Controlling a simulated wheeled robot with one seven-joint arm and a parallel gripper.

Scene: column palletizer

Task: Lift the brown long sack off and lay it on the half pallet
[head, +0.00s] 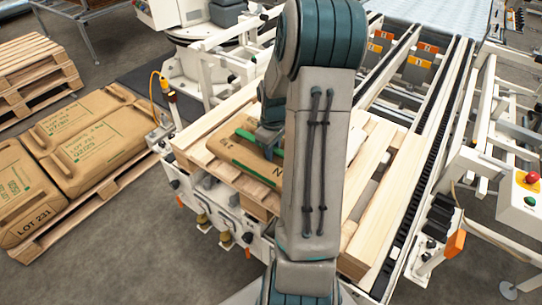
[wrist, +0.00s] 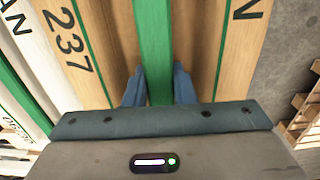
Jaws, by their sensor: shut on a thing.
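The brown long sack (head: 236,153) has a green band and lies on pale wooden boards at the machine, partly hidden behind my arm. In the wrist view the brown sack (wrist: 100,40) shows the number 237 and a raised green strip (wrist: 153,40) along its middle. My gripper (wrist: 158,88) has its two blue fingers on either side of this strip and is shut on it. In the head view my gripper (head: 270,143) is at the sack's top, mostly hidden by my arm. I cannot tell whether the sack touches the boards. Which wooden base is the half pallet is unclear.
A floor pallet (head: 88,198) at left carries several brown sacks (head: 92,150). Empty pallets (head: 38,62) are stacked behind it. A conveyor rail (head: 425,125) and a red-button box (head: 527,185) stand at right. A pale sack (wrist: 18,65) lies beside the held one.

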